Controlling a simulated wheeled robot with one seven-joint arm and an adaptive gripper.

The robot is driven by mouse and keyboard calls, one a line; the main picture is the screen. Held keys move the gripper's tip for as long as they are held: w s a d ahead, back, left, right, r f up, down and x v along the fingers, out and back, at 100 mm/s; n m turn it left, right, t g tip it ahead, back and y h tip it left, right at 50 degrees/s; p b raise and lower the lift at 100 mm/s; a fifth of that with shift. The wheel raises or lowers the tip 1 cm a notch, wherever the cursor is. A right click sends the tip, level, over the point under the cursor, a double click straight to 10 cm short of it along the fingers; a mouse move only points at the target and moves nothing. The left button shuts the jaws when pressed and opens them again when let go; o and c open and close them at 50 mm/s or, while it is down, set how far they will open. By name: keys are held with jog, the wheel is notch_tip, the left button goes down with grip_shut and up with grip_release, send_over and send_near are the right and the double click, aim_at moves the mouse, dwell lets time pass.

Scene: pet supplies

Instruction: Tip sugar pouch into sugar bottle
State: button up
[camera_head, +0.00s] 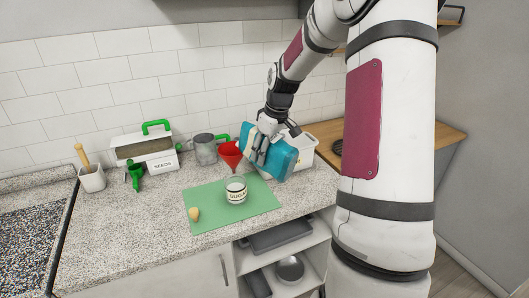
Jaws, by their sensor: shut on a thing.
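The sugar bottle (236,191) is a small white jar with a dark rim and lettering that starts with "SUG". It stands upright on a green mat (212,218). My gripper (262,155) is shut on a teal-blue pouch (284,161), which I take to be the sugar pouch. The pouch is held tilted, behind and to the right of the jar. My gripper hides part of its left side. I cannot see the pouch's opening or anything pouring from it.
A red funnel (231,154) is just left of the pouch. A grey jug (205,149), a box marked SEEDS (164,163) and a green tool (135,175) are farther left. A white bin (308,153) is behind the pouch. A tan object (194,214) lies on the mat.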

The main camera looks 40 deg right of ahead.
jog(key=shift+w+r+g+b, duration=0.2)
jog(key=shift+r+g+b, duration=0.55)
jog(key=shift+b, duration=0.65)
dwell(0.4)
jog(key=shift+r, duration=0.1)
jog(key=shift+w+r+g+b, duration=0.25)
jog(key=shift+r+b, duration=0.05)
jog(key=shift+r, duration=0.15)
jog(key=shift+w+a+r+h, duration=0.1)
jog(key=shift+h, duration=0.2)
dwell(3.0)
jog(key=shift+w+r+g+b, duration=0.1)
jog(key=shift+r+g+b, duration=0.1)
jog(key=shift+g+b, duration=0.1)
dwell(1.1)
